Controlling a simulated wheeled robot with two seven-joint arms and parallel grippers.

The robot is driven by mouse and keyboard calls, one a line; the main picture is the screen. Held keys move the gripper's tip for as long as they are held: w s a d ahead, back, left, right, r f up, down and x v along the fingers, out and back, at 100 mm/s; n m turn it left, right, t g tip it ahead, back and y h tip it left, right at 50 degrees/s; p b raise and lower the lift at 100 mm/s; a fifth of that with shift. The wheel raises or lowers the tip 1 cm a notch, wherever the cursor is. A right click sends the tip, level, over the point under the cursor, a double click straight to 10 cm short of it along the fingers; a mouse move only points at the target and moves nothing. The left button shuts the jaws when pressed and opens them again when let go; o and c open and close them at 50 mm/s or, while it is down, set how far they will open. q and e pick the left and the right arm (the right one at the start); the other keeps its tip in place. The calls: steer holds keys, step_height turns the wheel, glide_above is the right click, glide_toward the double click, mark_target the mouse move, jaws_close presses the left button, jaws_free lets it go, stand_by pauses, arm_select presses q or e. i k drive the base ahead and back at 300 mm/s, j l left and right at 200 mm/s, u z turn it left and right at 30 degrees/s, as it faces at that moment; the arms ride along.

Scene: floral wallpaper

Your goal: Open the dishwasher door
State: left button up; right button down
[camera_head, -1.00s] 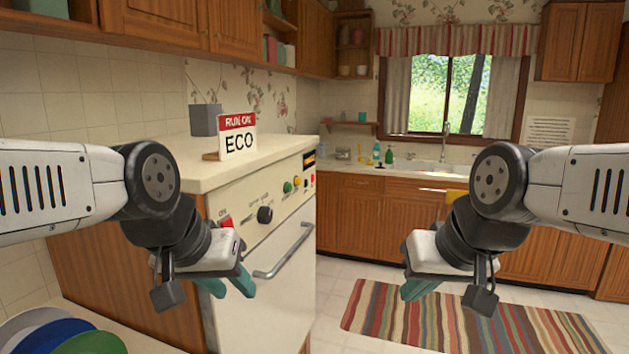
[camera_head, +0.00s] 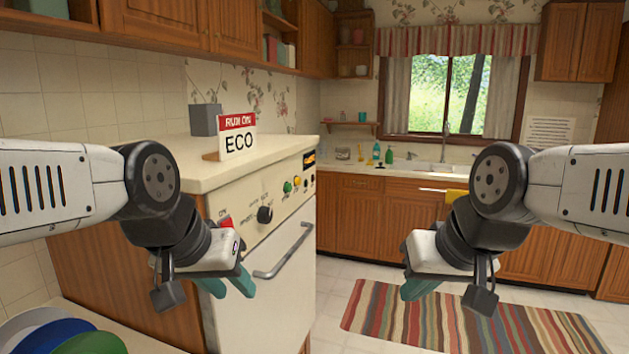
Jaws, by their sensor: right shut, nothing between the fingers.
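The dishwasher (camera_head: 275,305) stands left of centre under the counter, with a white front facing right. Its door looks closed. A grey bar handle (camera_head: 284,252) runs across the door top, below a panel with knobs, a red switch and coloured buttons. My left gripper (camera_head: 231,288) is in front of the dishwasher in the picture, just left of the handle. Its teal fingers are apart and nothing shows between them; whether it touches the door cannot be told. My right gripper (camera_head: 420,287) is shut and empty, well right of the dishwasher, over the floor.
A "RUN ON ECO" sign (camera_head: 238,137) and a grey box (camera_head: 205,120) stand on the counter (camera_head: 175,160). Coloured plates (camera_head: 60,335) are at the lower left. A striped rug (camera_head: 465,320) lies on the tiled floor. Sink cabinets (camera_head: 375,215) line the back.

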mark_target(280, 316)
steer(key=u, duration=0.5)
steer(key=l+u, duration=1.1)
steer(key=k+l, duration=0.1)
steer(key=l, duration=0.25)
steer(key=k+l+u, duration=0.1)
steer(key=l, duration=0.25)
steer(key=k+l, duration=0.1)
steer(key=l, duration=0.2)
steer(key=k+l+u, duration=0.1)
steer(key=l, duration=0.25)
